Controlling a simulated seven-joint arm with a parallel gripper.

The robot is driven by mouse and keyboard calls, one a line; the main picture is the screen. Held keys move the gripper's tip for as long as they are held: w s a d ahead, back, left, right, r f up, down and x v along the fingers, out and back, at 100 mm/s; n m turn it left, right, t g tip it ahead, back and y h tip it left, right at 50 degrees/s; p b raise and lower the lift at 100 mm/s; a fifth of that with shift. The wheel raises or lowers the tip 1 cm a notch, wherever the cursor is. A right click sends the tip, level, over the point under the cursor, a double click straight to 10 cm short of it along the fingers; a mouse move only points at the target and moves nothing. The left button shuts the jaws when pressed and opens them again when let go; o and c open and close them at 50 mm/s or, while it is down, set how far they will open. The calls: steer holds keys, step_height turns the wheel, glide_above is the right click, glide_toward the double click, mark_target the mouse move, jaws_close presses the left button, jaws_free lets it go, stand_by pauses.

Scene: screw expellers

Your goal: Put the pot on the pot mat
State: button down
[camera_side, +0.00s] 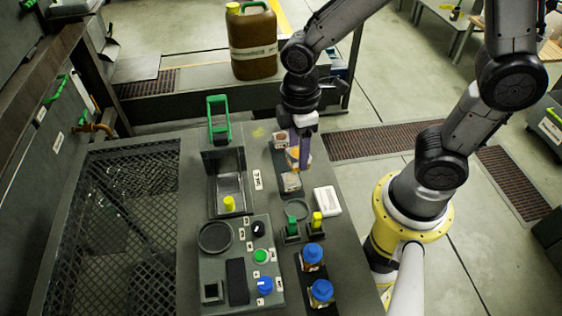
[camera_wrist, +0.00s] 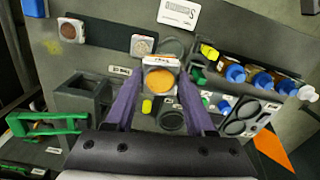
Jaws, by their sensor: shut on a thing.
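A small square clear pot with orange contents (camera_side: 293,157) is held between the purple fingers of my gripper (camera_side: 304,163). In the wrist view the pot (camera_wrist: 160,80) sits between the fingertips of my gripper (camera_wrist: 160,92), its round orange top facing the camera. The dark strip-shaped mat (camera_side: 281,160) lies under or beside the held pot in the side view. It also shows in the wrist view (camera_wrist: 108,38), with its middle bare. A pot with reddish contents (camera_side: 280,139) and a pot with pale contents (camera_side: 290,182) sit at its two ends. The gap under the held pot is unclear.
A dark ring (camera_side: 296,209), a white block (camera_side: 327,200), green and yellow handled items (camera_side: 292,227), and blue-capped bottles (camera_side: 313,254) stand nearer the camera. A tray with a green handle (camera_side: 226,180) and a control panel (camera_side: 215,272) are to the left.

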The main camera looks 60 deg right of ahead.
steer(key=s+d+m, duration=0.1)
steer(key=s+d, duration=0.5)
steer(key=d, duration=0.1)
steer(key=shift+m, duration=0.3)
steer(key=w+f, duration=0.3)
steer(key=w, duration=0.1)
steer(key=w+f, duration=0.3)
steer(key=w, duration=0.2)
steer(key=w+f, duration=0.3)
steer(key=w, duration=0.1)
steer(key=shift+w+d+f, duration=0.35)
steer(key=shift+f, duration=0.05)
steer(key=shift+w+f, duration=0.15)
steer(key=shift+f, duration=0.75)
steer(key=shift+w+f, duration=0.1)
steer(key=shift+f, duration=0.8)
steer(key=shift+f, duration=0.1)
steer(key=shift+c, duration=1.3)
jaws_free()
